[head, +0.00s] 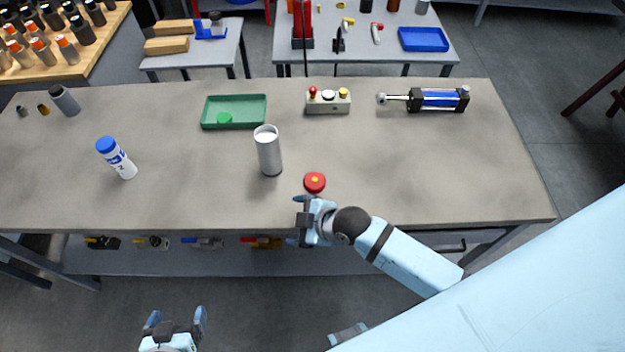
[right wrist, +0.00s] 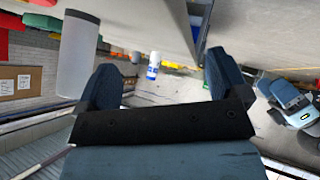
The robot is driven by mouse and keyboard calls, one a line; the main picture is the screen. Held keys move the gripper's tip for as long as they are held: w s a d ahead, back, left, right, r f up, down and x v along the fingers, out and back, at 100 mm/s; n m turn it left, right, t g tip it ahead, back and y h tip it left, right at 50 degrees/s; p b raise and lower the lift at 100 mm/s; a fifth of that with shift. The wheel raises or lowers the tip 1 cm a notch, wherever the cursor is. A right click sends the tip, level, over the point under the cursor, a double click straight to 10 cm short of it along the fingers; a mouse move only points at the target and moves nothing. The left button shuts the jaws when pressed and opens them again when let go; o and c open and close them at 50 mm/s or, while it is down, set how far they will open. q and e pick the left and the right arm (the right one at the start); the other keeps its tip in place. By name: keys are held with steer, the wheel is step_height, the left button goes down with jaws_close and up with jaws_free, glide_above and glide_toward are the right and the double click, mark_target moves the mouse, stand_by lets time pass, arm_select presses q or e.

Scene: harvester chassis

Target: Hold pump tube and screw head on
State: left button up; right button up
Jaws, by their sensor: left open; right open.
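The grey pump tube (head: 269,152) stands upright on the table, its open-looking pale top facing up. It also shows in the right wrist view (right wrist: 78,55), to the left of the fingers. A round red part (head: 315,182), likely the pump head, lies on the table just right of and in front of the tube. My right gripper (head: 300,222) is open and empty at the table's front edge, just below the red part. My left gripper (head: 175,322) is open and empty, low in front of the table, well away from the tube.
A blue-capped white bottle (head: 118,160) leans left on the table. A green tray (head: 234,98) with a green round piece, a button box (head: 328,102) and a blue cylinder actuator (head: 438,99) stand toward the back. The table's right front is clear. Tools lie on a lower shelf (head: 330,262).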

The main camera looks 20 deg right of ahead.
steer(key=w+n, duration=0.1)
steer(key=w+a+r+n+g, duration=0.1)
steer(key=n, duration=0.1)
steer(key=w+n, duration=0.1)
steer(key=n, duration=0.1)
steer(key=shift+w+a+r+g, duration=0.15)
steer(key=shift+r+g, duration=0.1)
steer(key=shift+g, duration=0.15)
steer(key=w+d+r+n+g+h+b, duration=0.1)
steer(key=w+d+r+n+g+h, duration=0.2)
steer(key=n, duration=0.6)
steer(key=w+d+r+n+g+h, duration=0.2)
steer(key=w+d+r+n+g, duration=0.1)
steer(key=d+n, duration=0.4)
step_height(320, 180, up, 2)
steer(key=w+n, duration=0.1)
steer(key=n, duration=0.1)
steer(key=shift+d+r+n+h+b, duration=0.15)
steer(key=shift+d+n+h+b, duration=0.15)
steer(key=shift+d+h+b, duration=0.1)
steer(key=shift+w, duration=0.1)
glide_above(316, 180)
step_height(316, 180, down, 9)
steer(key=shift+r+p, duration=0.15)
steer(key=shift+p, duration=0.2)
steer(key=shift+f+p, duration=0.5)
steer(key=shift+f, duration=2.1)
